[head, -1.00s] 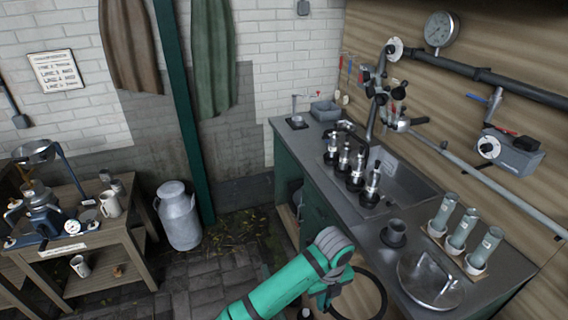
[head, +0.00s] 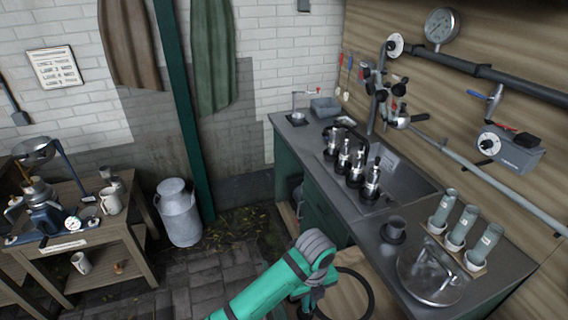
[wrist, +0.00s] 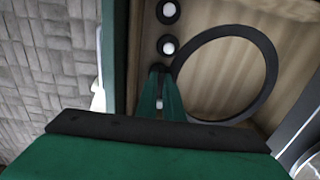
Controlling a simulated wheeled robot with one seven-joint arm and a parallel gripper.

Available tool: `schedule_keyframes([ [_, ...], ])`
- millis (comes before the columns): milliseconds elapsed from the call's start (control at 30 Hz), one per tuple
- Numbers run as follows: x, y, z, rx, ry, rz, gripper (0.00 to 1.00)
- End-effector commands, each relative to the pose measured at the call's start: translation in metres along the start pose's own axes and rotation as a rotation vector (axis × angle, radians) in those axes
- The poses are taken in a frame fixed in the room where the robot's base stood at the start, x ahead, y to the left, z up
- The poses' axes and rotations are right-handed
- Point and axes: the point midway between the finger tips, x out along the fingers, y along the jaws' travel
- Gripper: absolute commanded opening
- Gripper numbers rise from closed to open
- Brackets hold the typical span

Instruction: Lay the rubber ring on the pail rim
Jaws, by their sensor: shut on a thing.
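The rubber ring is a thin black hoop (head: 371,288), low in the head view beside the counter front.
The grey counter (head: 375,240) holds a dark cup (head: 393,230), several steel bottles (head: 357,165) by the sink and a rack of grey tubes (head: 463,232). A milk churn (head: 180,212) stands on the floor. A wooden bench (head: 85,240) is at left.

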Motion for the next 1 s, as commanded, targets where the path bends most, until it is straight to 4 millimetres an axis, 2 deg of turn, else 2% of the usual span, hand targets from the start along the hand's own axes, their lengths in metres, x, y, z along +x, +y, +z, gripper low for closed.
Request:
schedule_keyframes([
  [1000, -0.048, 0.000, 0.000, 0.001, -0.001, 0.000, 0.00],
])
